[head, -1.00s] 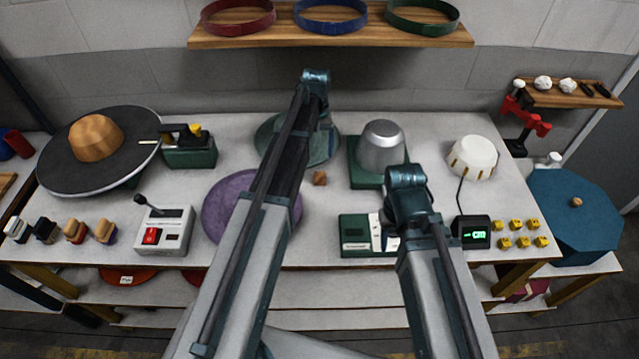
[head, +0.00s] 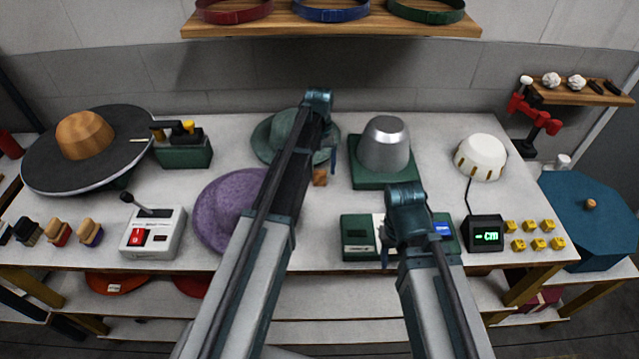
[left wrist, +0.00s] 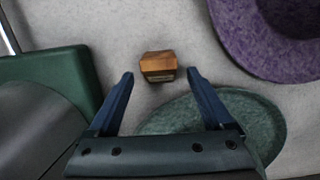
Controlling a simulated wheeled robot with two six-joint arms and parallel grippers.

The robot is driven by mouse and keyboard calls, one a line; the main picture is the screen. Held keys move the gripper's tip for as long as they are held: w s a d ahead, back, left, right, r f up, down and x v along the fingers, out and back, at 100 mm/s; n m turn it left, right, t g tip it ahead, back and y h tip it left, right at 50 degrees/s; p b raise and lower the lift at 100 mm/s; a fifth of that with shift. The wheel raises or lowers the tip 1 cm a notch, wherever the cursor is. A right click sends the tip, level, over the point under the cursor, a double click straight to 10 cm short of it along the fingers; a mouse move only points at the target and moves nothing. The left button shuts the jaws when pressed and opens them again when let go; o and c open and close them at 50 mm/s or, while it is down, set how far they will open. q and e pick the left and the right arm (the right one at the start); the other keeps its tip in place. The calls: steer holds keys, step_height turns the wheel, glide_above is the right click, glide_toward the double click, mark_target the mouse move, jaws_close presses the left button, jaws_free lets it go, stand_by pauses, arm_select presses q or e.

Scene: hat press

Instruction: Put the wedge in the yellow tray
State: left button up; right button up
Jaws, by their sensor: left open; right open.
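A small brown wooden block (head: 320,177), which I take to be the wedge, lies on the white table beside the green felt hat. My left gripper (head: 332,165) is open above the table right by it. In the left wrist view the block (left wrist: 158,66) sits just beyond the gap between the open fingertips (left wrist: 160,77), untouched as far as I can see. My right gripper (head: 386,258) is open over the green card box at the front; its fingers are partly hidden. I see no yellow tray in these frames.
A metal dome on a green base (head: 385,150) stands right of the block. A purple felt hat (head: 222,205) and a green felt hat (head: 275,138) lie to its left. A cm display (head: 485,232) and several yellow cubes (head: 517,243) are at front right.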

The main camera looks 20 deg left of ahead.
arm_select(q)
steer(key=shift+s+f, duration=0.1)
steer(key=shift+f, duration=0.4)
arm_select(e)
steer(key=shift+f, duration=0.55)
arm_select(q)
steer(key=shift+r, duration=0.1)
arm_select(e)
steer(key=shift+r, duration=0.1)
arm_select(q)
jaws_close()
steer(key=shift+r, duration=0.15)
arm_select(e)
steer(key=shift+r, duration=0.2)
